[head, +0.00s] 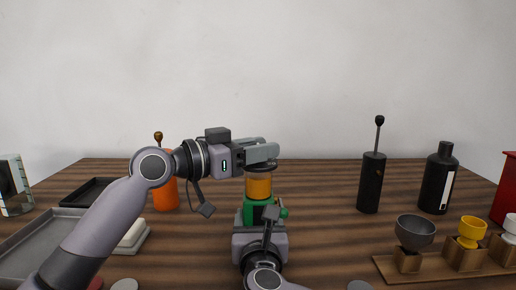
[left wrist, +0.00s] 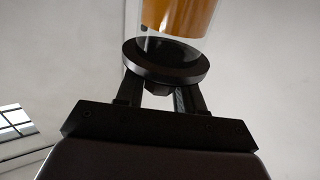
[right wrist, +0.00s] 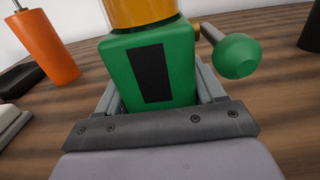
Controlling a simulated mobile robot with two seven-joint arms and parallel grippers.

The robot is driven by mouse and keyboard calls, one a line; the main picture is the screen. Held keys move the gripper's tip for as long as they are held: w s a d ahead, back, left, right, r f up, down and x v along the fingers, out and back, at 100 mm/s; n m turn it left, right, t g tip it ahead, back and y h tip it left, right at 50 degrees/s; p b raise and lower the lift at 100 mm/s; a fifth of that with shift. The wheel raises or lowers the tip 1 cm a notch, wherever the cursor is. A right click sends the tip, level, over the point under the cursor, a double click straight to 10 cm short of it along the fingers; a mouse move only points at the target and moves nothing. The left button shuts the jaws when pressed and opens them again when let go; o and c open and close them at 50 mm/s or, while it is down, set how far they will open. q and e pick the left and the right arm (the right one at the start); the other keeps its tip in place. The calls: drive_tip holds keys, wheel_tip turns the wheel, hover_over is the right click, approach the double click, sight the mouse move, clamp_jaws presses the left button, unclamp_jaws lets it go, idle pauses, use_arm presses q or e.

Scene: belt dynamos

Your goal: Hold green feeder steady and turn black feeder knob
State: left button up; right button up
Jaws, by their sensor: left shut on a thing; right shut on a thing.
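The green feeder (head: 250,216) stands upright on the table with an amber-filled clear cylinder (head: 258,187) above its green body. Its body also shows in the right wrist view (right wrist: 182,62), with a black panel on the front and a round green knob (right wrist: 237,56) on a side stem. My right gripper (right wrist: 160,95) is shut around the green body low down. The black knob (left wrist: 166,62) is a dark disc at the cylinder's end. My left gripper (left wrist: 160,92) is shut on the black knob's narrower hub, at the top of the feeder.
An orange cylinder (head: 165,194) stands to the left, behind my left arm, near grey trays (head: 40,245). A black grinder (head: 371,183) and black bottle (head: 437,180) stand at right. A wooden stand (head: 440,266) holds a grey bowl (head: 415,231) and yellow cup (head: 471,230).

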use_arm(q)
drive_tip(key=shift+f+m+g+h, duration=0.15)
drive_tip(key=shift+m+g+h, duration=0.15)
drive_tip(key=shift+m+g, duration=0.15)
use_arm(e)
drive_tip(key=shift+f, duration=0.1)
use_arm(q)
drive_tip(key=o, duration=0.9)
drive_tip(key=shift+o, duration=0.2)
drive_tip(key=shift+a, duration=0.1)
drive_tip(key=v, duration=1.2)
use_arm(e)
drive_tip(key=o, duration=1.7)
